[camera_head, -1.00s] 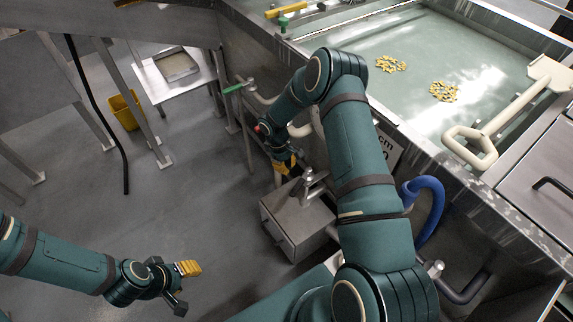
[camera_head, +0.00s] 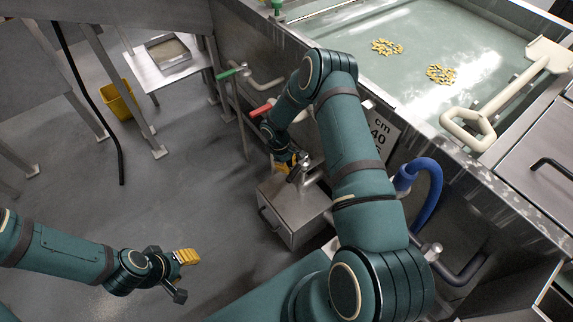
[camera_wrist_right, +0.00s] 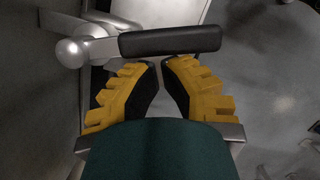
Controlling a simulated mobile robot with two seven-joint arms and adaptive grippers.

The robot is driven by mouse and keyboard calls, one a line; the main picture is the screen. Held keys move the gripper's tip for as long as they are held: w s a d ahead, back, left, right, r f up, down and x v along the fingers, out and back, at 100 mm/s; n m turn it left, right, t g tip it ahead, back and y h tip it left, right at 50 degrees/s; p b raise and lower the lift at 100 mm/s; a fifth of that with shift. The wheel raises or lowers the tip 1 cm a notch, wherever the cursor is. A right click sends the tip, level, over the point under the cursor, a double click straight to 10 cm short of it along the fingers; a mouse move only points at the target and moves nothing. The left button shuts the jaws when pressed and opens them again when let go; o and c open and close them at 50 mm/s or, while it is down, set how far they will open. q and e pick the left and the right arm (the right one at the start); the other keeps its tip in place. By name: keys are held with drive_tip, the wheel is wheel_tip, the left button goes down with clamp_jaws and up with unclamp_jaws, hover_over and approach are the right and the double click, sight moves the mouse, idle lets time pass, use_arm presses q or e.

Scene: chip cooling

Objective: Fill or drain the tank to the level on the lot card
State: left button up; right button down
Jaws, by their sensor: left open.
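The tank (camera_head: 349,92) holds clear greenish water with two clusters of yellow chips (camera_head: 386,47) floating on it. A white card (camera_head: 379,132) on its side reads "cm" and "40", partly hidden by my right arm. A red-handled lever (camera_head: 262,109) and a green-handled lever (camera_head: 233,72) are on pipes at the tank's side. My right gripper (camera_head: 288,164) is low, beside a metal fitting above a steel box. In the right wrist view its fingertips (camera_wrist_right: 161,65) are nearly together and empty, just short of a black handle (camera_wrist_right: 170,40). My left gripper (camera_head: 188,276) is open and empty.
The steel box (camera_head: 292,218) stands beside the tank. A white long-handled paddle (camera_head: 500,102) lies over the tank's right side. A blue hose (camera_head: 433,200) curves down beside my right arm. A yellow bin (camera_head: 118,103) and a side table (camera_head: 155,75) stand left. Open floor lies between.

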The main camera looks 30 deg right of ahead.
use_arm(q)
drive_tip(key=shift+f+b, duration=0.35)
drive_tip(key=shift+f, duration=0.05)
use_arm(e)
drive_tip(key=s+n, duration=0.2)
drive_tip(key=n, duration=0.1)
drive_tip(key=shift+d+h, duration=0.15)
drive_tip(key=shift+h, duration=0.15)
use_arm(q)
wheel_tip(320, 180, up, 5)
drive_tip(key=p, duration=0.5)
use_arm(e)
drive_tip(key=w+a+r+b, duration=0.3)
drive_tip(key=w+a+r, duration=0.15)
drive_tip(key=r, duration=0.45)
use_arm(q)
drive_tip(key=shift+a+b+x, duration=0.15)
drive_tip(key=shift+b+x, duration=0.2)
drive_tip(key=shift+x, duration=0.8)
drive_tip(key=shift+a+b+x, duration=0.15)
drive_tip(key=shift+b+x, duration=0.2)
drive_tip(key=shift+x, duration=0.75)
use_arm(e)
drive_tip(key=s+d+f, duration=0.4)
drive_tip(key=f, duration=0.5)
drive_tip(key=shift+m, duration=0.4)
